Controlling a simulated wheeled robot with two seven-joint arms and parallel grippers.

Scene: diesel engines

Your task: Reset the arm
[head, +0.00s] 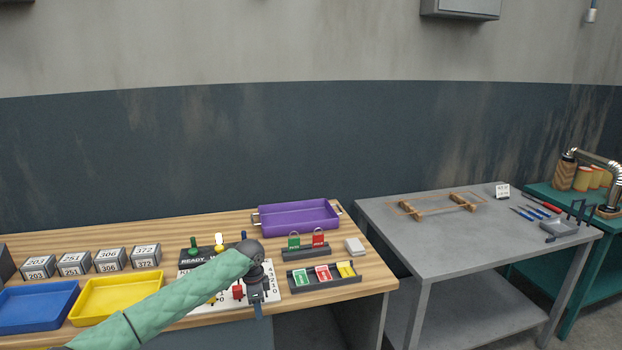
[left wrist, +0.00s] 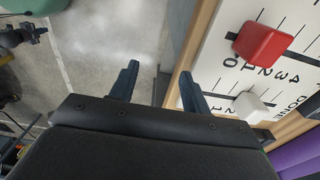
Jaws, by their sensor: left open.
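My left arm, in a green quilted sleeve, reaches in from the lower left in the head view. Its gripper (head: 258,306) points down by the front edge of the wooden workbench (head: 380,285), over the lower right part of a white marked board (head: 188,311). In the left wrist view the two dark fingers (left wrist: 160,84) are apart with nothing between them. Bare floor and the bench edge show beyond them. A red slider knob (left wrist: 262,43) and a white knob (left wrist: 250,106) on the board are close to the right finger, apart from it. My right gripper cannot be made out.
Yellow (head: 112,298) and blue (head: 38,305) trays lie left of the board, with several numbered blocks behind. A purple tray (head: 298,216) stands at the back. Black racks (head: 325,284) with coloured tags are to the right. A grey table (head: 440,238) stands beyond a gap.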

